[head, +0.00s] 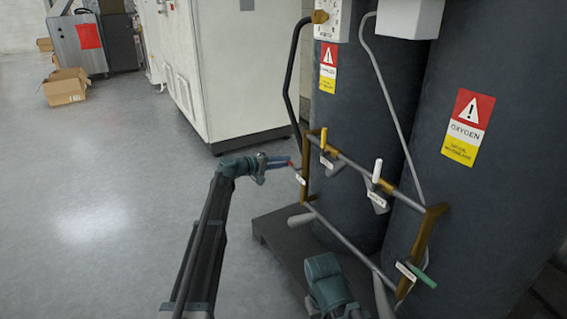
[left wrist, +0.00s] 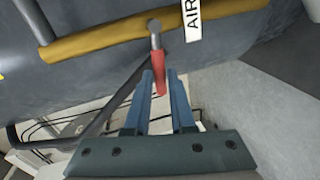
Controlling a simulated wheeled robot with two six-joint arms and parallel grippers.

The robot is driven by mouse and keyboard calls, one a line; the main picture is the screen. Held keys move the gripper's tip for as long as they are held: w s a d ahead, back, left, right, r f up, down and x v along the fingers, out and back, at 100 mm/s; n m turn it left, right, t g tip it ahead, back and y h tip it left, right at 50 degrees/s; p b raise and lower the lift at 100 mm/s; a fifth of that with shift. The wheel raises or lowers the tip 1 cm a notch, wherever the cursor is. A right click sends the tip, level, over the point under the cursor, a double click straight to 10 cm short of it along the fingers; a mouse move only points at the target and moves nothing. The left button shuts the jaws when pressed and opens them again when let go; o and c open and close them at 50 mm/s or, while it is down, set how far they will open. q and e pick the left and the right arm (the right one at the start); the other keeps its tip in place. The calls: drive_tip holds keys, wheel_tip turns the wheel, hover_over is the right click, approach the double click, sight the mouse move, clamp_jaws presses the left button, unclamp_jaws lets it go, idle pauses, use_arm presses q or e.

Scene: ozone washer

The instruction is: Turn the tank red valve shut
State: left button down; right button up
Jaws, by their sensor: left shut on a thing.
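The red valve handle (head: 293,166) is on the left end of the pipe frame in front of the dark tanks. It also shows in the left wrist view (left wrist: 159,76), hanging from a grey stem by a tag reading AIR. My left gripper (head: 287,160) reaches it from the left. Its blue fingers (left wrist: 160,77) lie on both sides of the red handle and are shut on it. Part of my right arm shows at the bottom of the head view, but its fingers are not seen.
A yellow-handled valve (head: 323,139), a white-handled valve (head: 377,171) and a green-handled valve (head: 422,276) sit further along the pipes. Dark tanks (head: 353,90) stand behind. A white cabinet (head: 245,65) stands behind my left gripper. The floor on the left is open.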

use_arm(q)
drive_tip(key=shift+a+f+n, duration=0.1)
drive_tip(key=shift+f+n, duration=0.3)
drive_tip(key=shift+n, duration=0.2)
drive_tip(key=c, duration=0.8)
unclamp_jaws()
drive_tip(key=shift+o, duration=0.2)
drive_tip(key=p+v, duration=0.2)
drive_tip(key=v, duration=1.1)
drive_tip(key=shift+a, duration=0.35)
drive_tip(key=shift+s+r, duration=0.1)
drive_tip(key=shift+r, duration=0.05)
